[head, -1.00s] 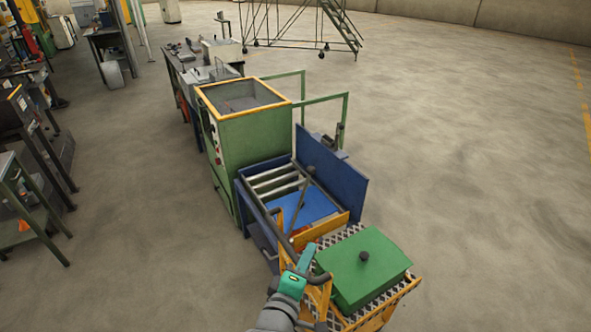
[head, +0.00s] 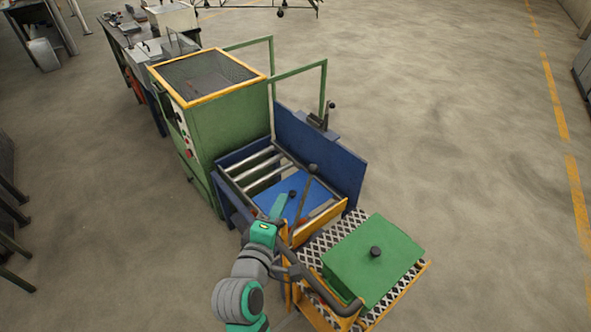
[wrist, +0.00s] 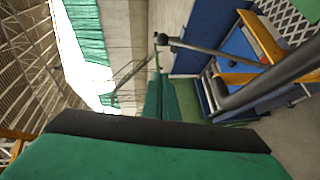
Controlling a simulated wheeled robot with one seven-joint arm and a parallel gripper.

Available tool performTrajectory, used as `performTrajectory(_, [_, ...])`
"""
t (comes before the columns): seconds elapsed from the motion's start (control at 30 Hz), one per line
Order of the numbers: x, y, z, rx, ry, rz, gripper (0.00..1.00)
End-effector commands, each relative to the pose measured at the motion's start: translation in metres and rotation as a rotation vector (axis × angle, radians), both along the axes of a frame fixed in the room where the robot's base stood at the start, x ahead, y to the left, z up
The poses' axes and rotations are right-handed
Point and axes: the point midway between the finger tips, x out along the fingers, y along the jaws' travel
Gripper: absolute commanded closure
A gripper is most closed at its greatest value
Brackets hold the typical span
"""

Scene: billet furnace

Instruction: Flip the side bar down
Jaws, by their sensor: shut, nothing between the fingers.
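A slim grey bar with a black ball knob (head: 304,193) slants up at the front of the blue roller table; it looks like the side bar, though I cannot be sure. It also shows in the wrist view as a grey rod with a dark ball at its end (wrist: 205,50). My teal gripper (head: 279,205) is shut and empty, just left of the bar in the head view. Whether they touch cannot be told. In the wrist view, the gripper's dark and green fingers (wrist: 150,130) fill the bottom, with the bar beyond them.
A trolley with a chequered top (head: 325,240) carries a green lidded box (head: 365,270). Its thick dark handle (head: 325,292) curves close beside my arm. The blue table (head: 335,165) adjoins a green furnace cabinet (head: 230,130). Open floor lies to the right.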

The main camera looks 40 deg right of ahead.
Motion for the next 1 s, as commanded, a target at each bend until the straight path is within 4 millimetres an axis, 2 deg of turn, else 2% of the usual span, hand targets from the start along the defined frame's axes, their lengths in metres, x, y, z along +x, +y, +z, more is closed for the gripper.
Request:
performTrajectory(0.3, [0.001,-0.001,0.0,0.0,0.0,0.0,1.0])
performTrajectory(0.47, [0.009,-0.01,-0.002,0.001,0.001,-0.001,1.0])
performTrajectory(0.9, [0.059,-0.07,-0.014,0.001,0.0,-0.002,1.0])
performTrajectory(1.0, [0.064,-0.084,-0.018,0.001,0.0,-0.003,1.0])
